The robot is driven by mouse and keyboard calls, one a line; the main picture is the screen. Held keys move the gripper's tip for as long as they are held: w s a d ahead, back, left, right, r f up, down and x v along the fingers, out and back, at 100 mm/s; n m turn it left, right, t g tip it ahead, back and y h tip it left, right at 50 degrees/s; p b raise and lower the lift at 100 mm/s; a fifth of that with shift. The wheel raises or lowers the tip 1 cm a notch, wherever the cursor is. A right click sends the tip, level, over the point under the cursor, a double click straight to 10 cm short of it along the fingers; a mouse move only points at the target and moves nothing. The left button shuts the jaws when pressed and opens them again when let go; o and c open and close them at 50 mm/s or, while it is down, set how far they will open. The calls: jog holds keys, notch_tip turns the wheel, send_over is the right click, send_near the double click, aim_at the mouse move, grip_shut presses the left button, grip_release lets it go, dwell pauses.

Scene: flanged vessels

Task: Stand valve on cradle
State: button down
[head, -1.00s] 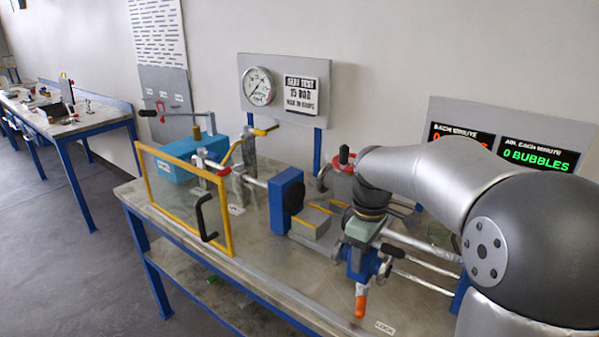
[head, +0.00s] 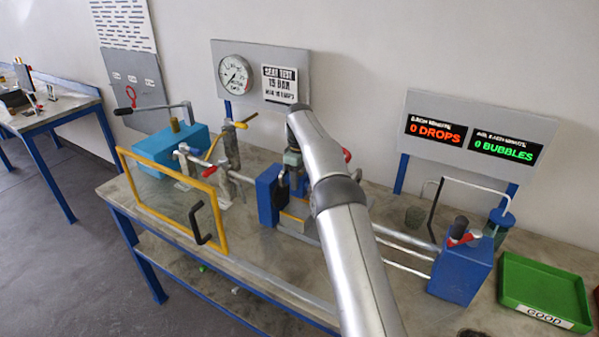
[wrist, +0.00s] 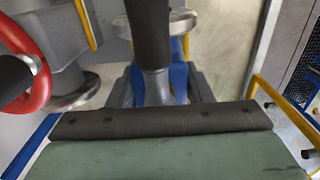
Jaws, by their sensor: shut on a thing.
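My gripper (head: 292,168) is over the middle of the bench, shut on a valve (head: 297,183) with a blue body. My arm and gripper cover most of the valve in the head view. In the wrist view the valve (wrist: 152,82) shows blue and grey between the dark fingers, with a thick black cylinder extending from it. The cradle (head: 297,222), grey blocks with yellow strips, lies just below the gripper, beside an upright blue block (head: 268,195). I cannot tell whether the valve touches the cradle.
A red handwheel (head: 346,155) is close behind my arm; its grey flanged body (wrist: 75,92) is left of the valve in the wrist view. A yellow frame (head: 170,205) stands at the left front. A blue block (head: 462,268) and a green tray (head: 543,288) are at right.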

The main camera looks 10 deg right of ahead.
aim_at(300, 194)
jog(key=shift+w, duration=0.1)
dwell(0.3)
jog(key=shift+f+b, duration=1.25)
jog(key=shift+f, duration=1.85)
jog(key=shift+f, duration=0.3)
jog(key=c, duration=0.6)
grip_release()
jog(key=shift+f, duration=0.15)
